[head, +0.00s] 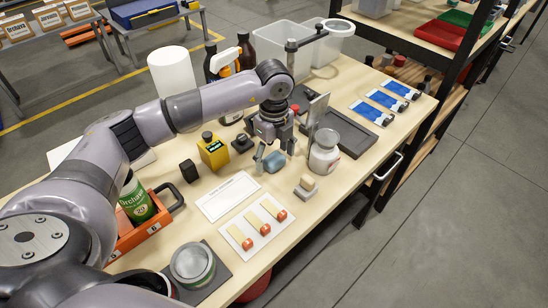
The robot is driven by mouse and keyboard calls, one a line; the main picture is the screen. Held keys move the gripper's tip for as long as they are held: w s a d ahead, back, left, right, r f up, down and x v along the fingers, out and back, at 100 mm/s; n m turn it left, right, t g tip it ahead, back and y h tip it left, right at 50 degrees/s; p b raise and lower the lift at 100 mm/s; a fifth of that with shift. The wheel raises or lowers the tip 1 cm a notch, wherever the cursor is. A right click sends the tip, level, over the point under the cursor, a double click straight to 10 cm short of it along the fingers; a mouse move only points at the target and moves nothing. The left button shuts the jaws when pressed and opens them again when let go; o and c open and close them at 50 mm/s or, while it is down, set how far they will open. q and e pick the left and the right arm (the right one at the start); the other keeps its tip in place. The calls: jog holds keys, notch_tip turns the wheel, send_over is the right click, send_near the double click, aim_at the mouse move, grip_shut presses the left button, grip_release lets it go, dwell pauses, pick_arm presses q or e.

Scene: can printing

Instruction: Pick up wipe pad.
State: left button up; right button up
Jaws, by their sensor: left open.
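A small blue, rounded, cloth-like piece, which looks like the wipe pad (274,163), lies on the workbench (340,205) near the middle of the head view. My left gripper (274,155) points down over it. Its jaws are open, with one finger on each side of the pad in the picture. I cannot tell whether the fingers touch it. The wrist and fingers hide part of the bench behind. My right gripper is not in view.
A yellow bottle (212,152) is to the left. A white sheet with several orange-ended tools (243,233) lies nearer.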

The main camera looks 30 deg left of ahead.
pick_arm(q)
jog(key=shift+f, duration=0.6)
jog(key=shift+d, duration=0.1)
jog(key=shift+c, duration=0.6)
jog(key=c, duration=0.9)
jog(key=shift+r, duration=0.1)
notch_tip(320, 180, up, 12)
jog(key=b, duration=0.2)
notch_tip(320, 180, up, 6)
send_over(275, 157)
jog(key=shift+s+r+p, duration=0.1)
jog(key=shift+r+p, duration=0.2)
jog(key=shift+r, duration=0.65)
